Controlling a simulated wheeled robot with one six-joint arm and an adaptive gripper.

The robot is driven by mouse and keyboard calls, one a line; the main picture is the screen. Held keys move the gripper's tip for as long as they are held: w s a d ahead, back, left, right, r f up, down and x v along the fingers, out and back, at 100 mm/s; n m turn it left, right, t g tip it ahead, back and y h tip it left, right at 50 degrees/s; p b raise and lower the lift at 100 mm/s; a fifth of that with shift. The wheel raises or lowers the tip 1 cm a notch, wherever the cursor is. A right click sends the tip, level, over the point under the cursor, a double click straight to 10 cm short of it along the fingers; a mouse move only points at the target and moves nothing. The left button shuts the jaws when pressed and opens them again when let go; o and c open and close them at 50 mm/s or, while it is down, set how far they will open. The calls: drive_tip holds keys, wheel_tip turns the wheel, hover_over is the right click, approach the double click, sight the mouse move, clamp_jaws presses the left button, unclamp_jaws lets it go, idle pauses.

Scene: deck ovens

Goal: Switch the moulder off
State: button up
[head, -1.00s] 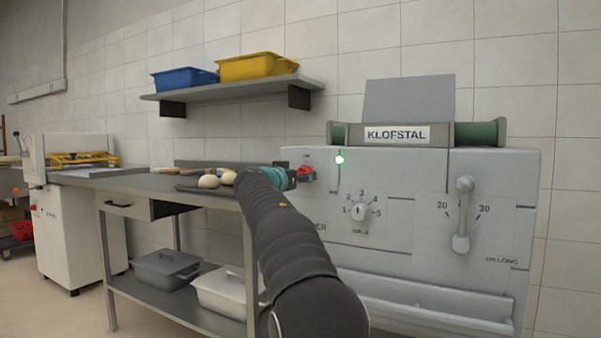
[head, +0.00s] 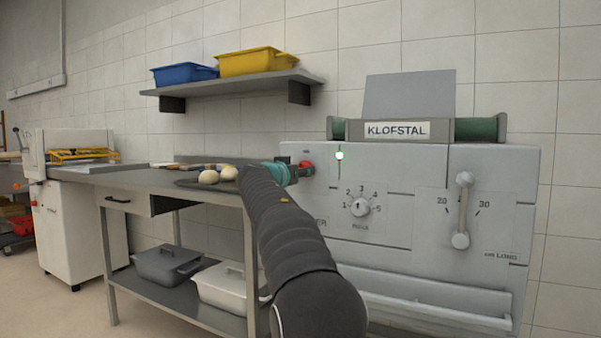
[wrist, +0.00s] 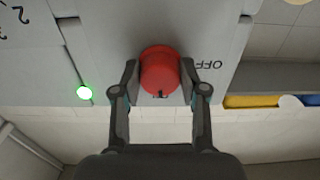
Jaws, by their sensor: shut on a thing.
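The moulder (head: 410,190) is a pale grey machine with a KLOFSTAL plate, at the right of the head view. Its red rotary switch (wrist: 159,68) sits on the panel and also shows in the head view (head: 306,167). My gripper (wrist: 160,78) has one finger on each side of the red switch and is shut on it. An OFF mark (wrist: 209,65) is printed to the right of the switch in the wrist view, which is upside down. A green lamp (wrist: 84,93) is lit beside the switch; it glows in the head view (head: 339,155) too. My gripper's fingertips are hard to see in the head view.
A numbered dial (head: 360,206) and a lever (head: 462,210) are on the moulder's front. A steel table (head: 120,182) with dough pieces (head: 208,177) stands left of it. Blue (head: 185,75) and yellow (head: 250,62) bins are on the wall shelf.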

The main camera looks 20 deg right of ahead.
drive_tip(key=shift+s+r+n+p, duration=0.1)
drive_tip(key=shift+n+p, duration=0.75)
drive_tip(key=shift+n, duration=3.5)
drive_tip(key=shift+r+n+p, duration=0.1)
drive_tip(key=shift+n+p, duration=0.7)
drive_tip(key=shift+n, duration=3.55)
drive_tip(key=o, duration=1.1)
drive_tip(key=shift+f, duration=0.1)
drive_tip(key=shift+o, duration=0.2)
